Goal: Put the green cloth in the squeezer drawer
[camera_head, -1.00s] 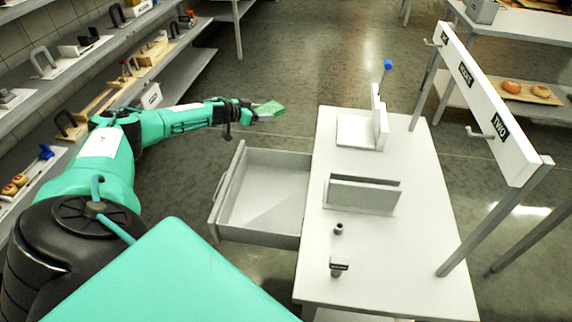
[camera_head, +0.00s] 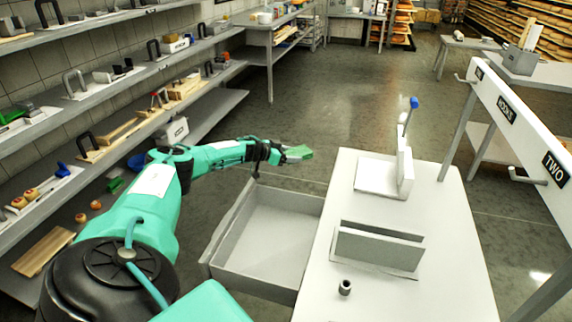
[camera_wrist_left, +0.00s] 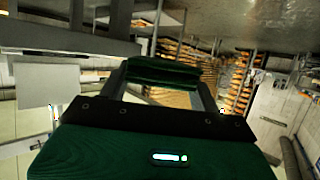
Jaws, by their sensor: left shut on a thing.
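My left gripper (camera_head: 290,154) is shut on the green cloth (camera_head: 301,152), which looks like a small folded block. The wrist view also shows the dark green cloth (camera_wrist_left: 163,72) between the two fingers. The gripper is in the air, beyond the far end of the open drawer (camera_head: 212,243) and left of the white table. The drawer is pulled out to the left from under the table and looks empty. On the table stand a blue-knobbed white device (camera_head: 405,165) and a slotted holder (camera_head: 378,247). My right gripper is not in view.
The white table (camera_head: 450,240) stands right of the drawer. A small dark cylinder (camera_head: 345,287) is on it. A rail with hooks and number labels (camera_head: 530,140) runs along the right. Shelves with tools (camera_head: 90,80) line the left wall. The floor beyond the gripper is free.

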